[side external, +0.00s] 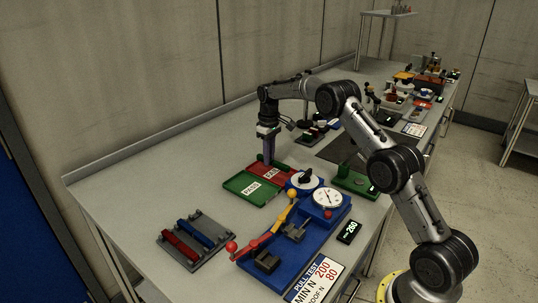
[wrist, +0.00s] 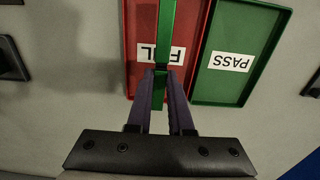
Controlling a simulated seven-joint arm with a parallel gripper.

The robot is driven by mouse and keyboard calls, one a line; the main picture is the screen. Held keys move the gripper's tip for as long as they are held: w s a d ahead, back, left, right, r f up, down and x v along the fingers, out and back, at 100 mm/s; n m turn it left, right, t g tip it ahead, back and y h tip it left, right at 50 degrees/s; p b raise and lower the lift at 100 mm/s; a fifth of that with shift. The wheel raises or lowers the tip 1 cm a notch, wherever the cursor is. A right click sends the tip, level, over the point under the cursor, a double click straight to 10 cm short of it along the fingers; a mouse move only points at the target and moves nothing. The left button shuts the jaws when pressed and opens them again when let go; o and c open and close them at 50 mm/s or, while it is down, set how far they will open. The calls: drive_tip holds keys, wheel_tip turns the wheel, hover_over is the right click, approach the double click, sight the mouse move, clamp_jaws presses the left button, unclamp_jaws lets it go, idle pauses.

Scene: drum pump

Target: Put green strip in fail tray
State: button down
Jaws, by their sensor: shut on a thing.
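My gripper (wrist: 161,76) is shut on the green strip (wrist: 165,38), seen in the wrist view. The strip runs lengthwise from the top edge of that view down between the fingers. It lies over the red FAIL tray (wrist: 131,35) in the picture and covers the middle of its label. In the side external view my gripper (side external: 267,156) points down just above the red FAIL tray (side external: 288,179). Little of the strip shows there, and I cannot tell whether it touches the tray.
The green PASS tray (side external: 238,184) lies right beside the FAIL tray. A blue test fixture with a dial gauge (side external: 327,198) stands in front. A grey rack (side external: 206,226) holds a red and a blue strip. The bench's left part is clear.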

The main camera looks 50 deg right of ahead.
drive_tip(key=shift+f, duration=1.45)
idle(1.6)
drive_tip(key=shift+c, duration=2.1)
unclamp_jaws()
drive_tip(key=shift+r, duration=4)
